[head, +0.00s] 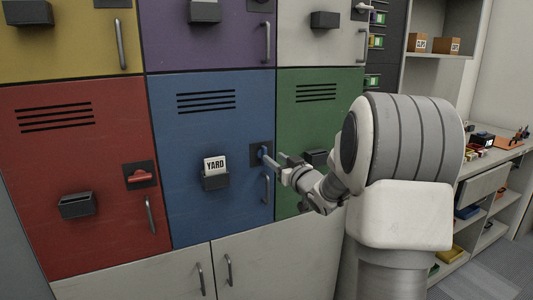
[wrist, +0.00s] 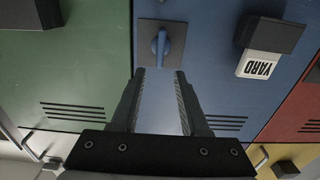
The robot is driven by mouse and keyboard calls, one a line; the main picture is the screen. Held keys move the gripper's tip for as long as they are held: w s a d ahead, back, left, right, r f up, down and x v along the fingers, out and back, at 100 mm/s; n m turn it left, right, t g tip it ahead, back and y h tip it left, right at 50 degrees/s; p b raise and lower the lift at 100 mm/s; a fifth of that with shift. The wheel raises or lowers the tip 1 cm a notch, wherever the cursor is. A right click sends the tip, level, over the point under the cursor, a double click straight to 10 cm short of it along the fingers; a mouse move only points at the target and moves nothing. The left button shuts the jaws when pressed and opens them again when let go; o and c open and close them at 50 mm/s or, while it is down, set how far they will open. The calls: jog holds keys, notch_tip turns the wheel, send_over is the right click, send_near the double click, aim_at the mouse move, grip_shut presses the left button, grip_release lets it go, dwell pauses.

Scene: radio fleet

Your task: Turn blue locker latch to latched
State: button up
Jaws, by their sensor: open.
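The blue locker (head: 212,115) is in the middle of the lower locker row and its door looks closed. Its latch (head: 263,152) is a blue handle on a dark plate near the door's right edge, above the grey pull handle. In the wrist view, which is upside down, the latch (wrist: 161,48) points along the picture's vertical. My gripper (head: 278,160) is just right of the latch in the head view. In the wrist view my gripper (wrist: 159,73) is open and empty, its fingertips either side of the latch's line and just short of it. Contact is not visible.
A black holder with a YARD card (head: 214,165) sits left of the latch. A red locker (head: 85,165) with a horizontal red latch (head: 140,177) is on the left, a green locker (head: 315,110) on the right. A workbench (head: 500,150) with small items stands far right.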

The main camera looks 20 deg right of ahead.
aim_at(266, 151)
jog(key=w, duration=0.6)
jog(key=shift+w+a, duration=0.1)
jog(key=shift+w, duration=0.15)
grip_shut()
